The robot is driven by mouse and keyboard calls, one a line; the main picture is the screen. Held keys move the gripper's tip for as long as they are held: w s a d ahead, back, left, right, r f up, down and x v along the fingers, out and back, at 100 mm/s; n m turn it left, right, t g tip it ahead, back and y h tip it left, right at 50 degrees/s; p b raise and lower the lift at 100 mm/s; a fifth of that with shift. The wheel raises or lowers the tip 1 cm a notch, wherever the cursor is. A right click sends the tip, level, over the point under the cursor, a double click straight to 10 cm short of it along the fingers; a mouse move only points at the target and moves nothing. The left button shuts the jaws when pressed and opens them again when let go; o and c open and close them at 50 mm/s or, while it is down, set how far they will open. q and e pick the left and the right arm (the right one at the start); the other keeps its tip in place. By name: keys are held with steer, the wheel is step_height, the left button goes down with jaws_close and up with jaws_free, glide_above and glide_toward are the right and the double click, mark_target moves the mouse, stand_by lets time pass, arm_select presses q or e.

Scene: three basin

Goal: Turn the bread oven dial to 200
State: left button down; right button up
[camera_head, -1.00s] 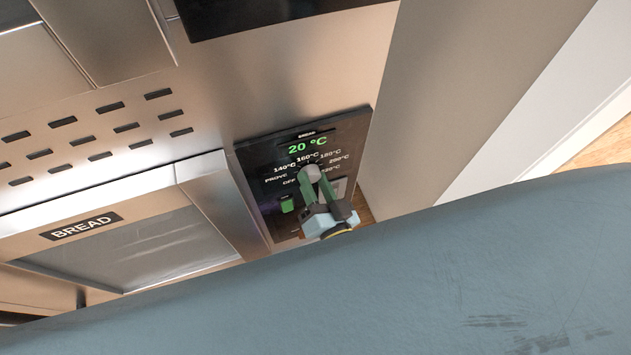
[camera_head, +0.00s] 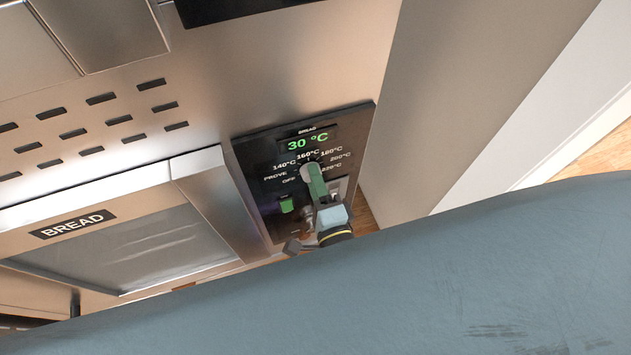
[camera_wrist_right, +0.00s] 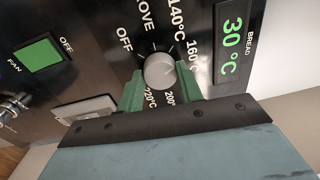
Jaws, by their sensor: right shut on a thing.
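The bread oven dial (camera_head: 308,172) is a round grey knob on the black control panel (camera_head: 252,157). Labels around it run from OFF and PROVE through 140°C and 160°C to 220°C. My right gripper (camera_head: 316,178) is shut on the dial from below in the head view. In the right wrist view its green fingers (camera_wrist_right: 160,82) stand on either side of the dial (camera_wrist_right: 160,70), near the 200 and 220°C labels. I cannot tell which label the dial points at. The green display (camera_head: 308,142) reads 30 °C. My left gripper is not in view.
A green fan switch (camera_wrist_right: 38,55) and a grey switch plate (camera_wrist_right: 85,110) sit on the same panel. The BREAD oven door (camera_head: 150,245) is at the left, shut. A plain wall panel (camera_head: 450,90) stands to the right.

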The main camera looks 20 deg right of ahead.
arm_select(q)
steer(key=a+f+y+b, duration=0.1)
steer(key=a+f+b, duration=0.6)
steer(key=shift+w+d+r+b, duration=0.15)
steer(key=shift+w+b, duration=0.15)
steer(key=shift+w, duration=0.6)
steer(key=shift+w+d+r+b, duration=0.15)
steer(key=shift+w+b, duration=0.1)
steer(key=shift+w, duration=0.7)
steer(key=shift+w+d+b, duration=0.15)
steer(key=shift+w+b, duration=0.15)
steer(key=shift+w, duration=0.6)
arm_select(e)
steer(key=shift+r+m+g, duration=0.1)
steer(key=shift+m+g, duration=0.15)
steer(key=shift+m, duration=5.45)
steer(key=shift+r+m+g, duration=0.1)
steer(key=shift+m+g, duration=0.15)
steer(key=shift+m, duration=5.45)
steer(key=o, duration=1)
